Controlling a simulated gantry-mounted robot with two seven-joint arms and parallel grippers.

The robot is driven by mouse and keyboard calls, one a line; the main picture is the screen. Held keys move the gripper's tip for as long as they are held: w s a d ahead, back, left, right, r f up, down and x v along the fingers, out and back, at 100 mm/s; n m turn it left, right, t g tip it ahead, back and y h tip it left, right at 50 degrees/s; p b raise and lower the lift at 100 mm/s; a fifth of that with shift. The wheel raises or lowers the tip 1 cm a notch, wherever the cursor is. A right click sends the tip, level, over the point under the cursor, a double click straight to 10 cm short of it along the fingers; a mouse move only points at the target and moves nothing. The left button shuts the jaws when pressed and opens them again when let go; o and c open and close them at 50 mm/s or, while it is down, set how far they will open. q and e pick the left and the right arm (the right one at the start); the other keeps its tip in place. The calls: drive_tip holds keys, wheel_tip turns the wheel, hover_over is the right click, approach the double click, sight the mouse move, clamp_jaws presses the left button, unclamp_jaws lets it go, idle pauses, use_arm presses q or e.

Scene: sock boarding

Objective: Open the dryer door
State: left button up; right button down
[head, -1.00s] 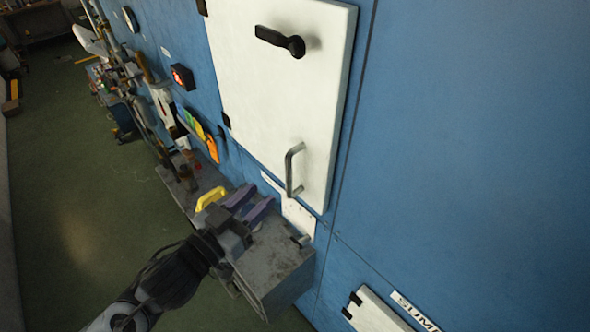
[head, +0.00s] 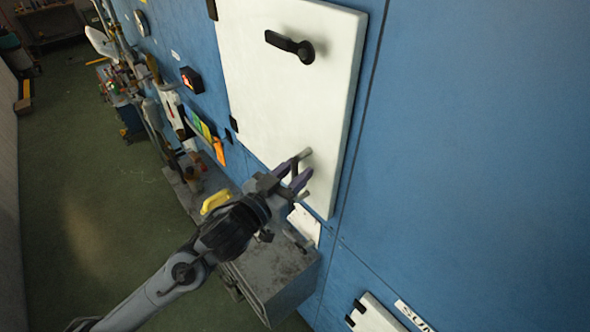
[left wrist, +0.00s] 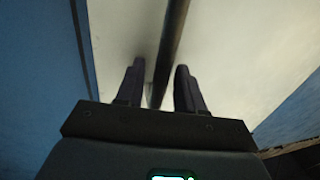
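In the left wrist view, the handle bar (left wrist: 170,45) runs between the two open purple fingers (left wrist: 159,90). There is a gap on each side, so the fingers are around the bar but not closed on it. My right gripper is not in view.
A grey metal box (head: 275,272) juts out below the door, with a yellow handle (head: 215,201) near it. Tools hang along the wall at left. A smaller white hatch (head: 375,315) is at lower right. The green floor (head: 80,200) at left is clear.

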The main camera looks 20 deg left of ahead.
use_arm(q)
drive_tip(key=shift+c, duration=0.3)
clamp_jaws()
idle(0.3)
